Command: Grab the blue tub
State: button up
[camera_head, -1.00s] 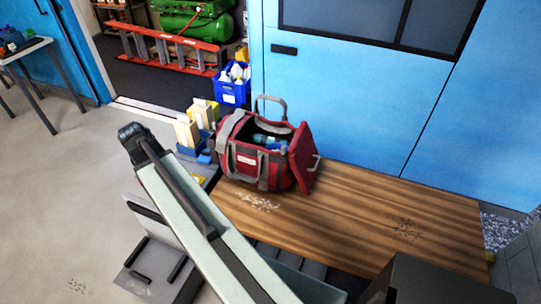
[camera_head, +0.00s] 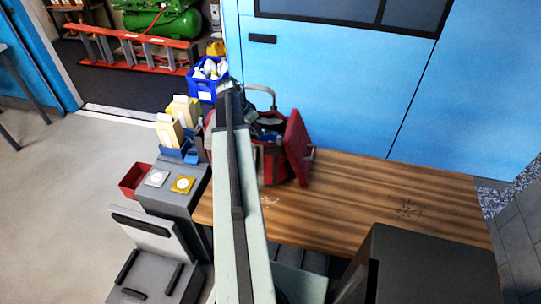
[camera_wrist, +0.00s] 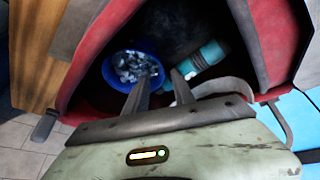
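The blue tub (camera_wrist: 108,74) is a small round bowl holding grey bits. It sits inside the open red bag (camera_wrist: 95,35) in the wrist view; the bag also shows in the head view (camera_head: 298,150), where I cannot make out the tub. My gripper (camera_wrist: 161,77) is open, with a gap between its two fingers. The left finger overlaps the tub's lower right part, and the right finger is just right of its rim. I cannot tell the height between fingers and tub, or whether they touch. The fingers are not clear in the head view.
A teal bottle (camera_wrist: 206,58) lies in the bag, right of the tub. The bag stands on a wooden bench top (camera_head: 370,200) against a blue wall. Its red flap (camera_head: 297,148) stands open. Cartons (camera_head: 168,132) and a blue crate (camera_head: 207,88) are to the left.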

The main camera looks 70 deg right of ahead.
aim_at(260, 139)
jog(key=b+x, duration=0.5)
jog(key=x, duration=0.1)
jog(key=shift+d+f, duration=0.1)
jog(key=shift+f, duration=0.1)
jog(key=shift+r, duration=0.2)
grip_shut()
dwell(1.0)
